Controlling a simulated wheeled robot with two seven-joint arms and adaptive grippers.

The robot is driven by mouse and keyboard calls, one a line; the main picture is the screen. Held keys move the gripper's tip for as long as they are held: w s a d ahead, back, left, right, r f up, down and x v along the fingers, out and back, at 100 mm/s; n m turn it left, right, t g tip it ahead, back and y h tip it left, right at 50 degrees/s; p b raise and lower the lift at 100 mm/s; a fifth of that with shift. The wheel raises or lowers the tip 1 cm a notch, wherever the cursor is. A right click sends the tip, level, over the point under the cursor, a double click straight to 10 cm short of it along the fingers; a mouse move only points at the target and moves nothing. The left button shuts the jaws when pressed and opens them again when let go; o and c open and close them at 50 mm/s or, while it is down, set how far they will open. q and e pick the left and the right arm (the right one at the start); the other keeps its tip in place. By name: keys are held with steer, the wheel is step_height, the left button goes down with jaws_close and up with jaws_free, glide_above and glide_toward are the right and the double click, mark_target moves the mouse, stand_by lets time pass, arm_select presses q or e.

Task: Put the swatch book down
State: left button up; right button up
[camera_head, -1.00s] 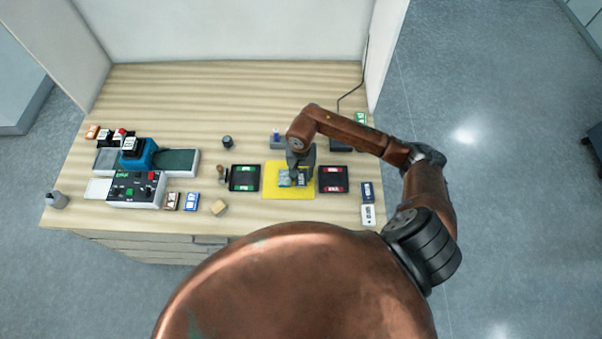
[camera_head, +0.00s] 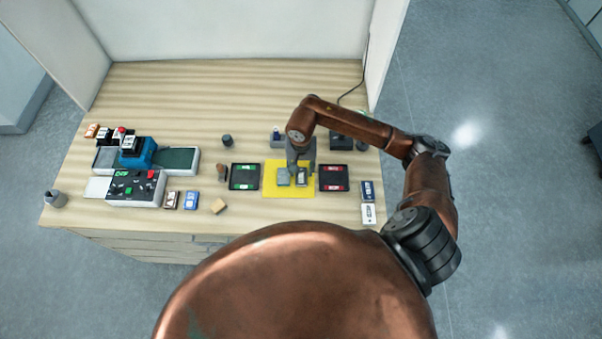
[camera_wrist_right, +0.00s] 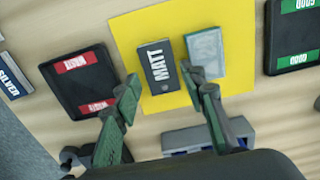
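My right gripper (camera_head: 297,166) is over the yellow mat (camera_head: 270,192). In the right wrist view its fingers (camera_wrist_right: 166,92) are spread apart, with nothing held between them. A dark block marked MATT (camera_wrist_right: 157,67) lies flat on the mat in front of the open fingers. A pale grey, flat, book-like piece (camera_wrist_right: 206,50) lies close beside it. In the head view the grey piece (camera_head: 283,177) is at left and the dark block (camera_head: 302,178) at right. I cannot read which is the swatch book; the grey piece looks most like it. My left gripper is out of view.
A black tray with green labels (camera_head: 232,177) is left of the mat, and one with red labels (camera_head: 333,189) right of it. Small cards (camera_head: 368,213) lie at the right edge. A blue-and-grey machine (camera_head: 140,152) stands at left. Bare wood (camera_head: 260,215) lies in front.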

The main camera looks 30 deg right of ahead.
mark_target(301, 176)
step_height(301, 176, up, 9)
steer(key=b, duration=0.1)
steer(key=shift+r+b, duration=0.2)
steer(key=shift+b, duration=0.15)
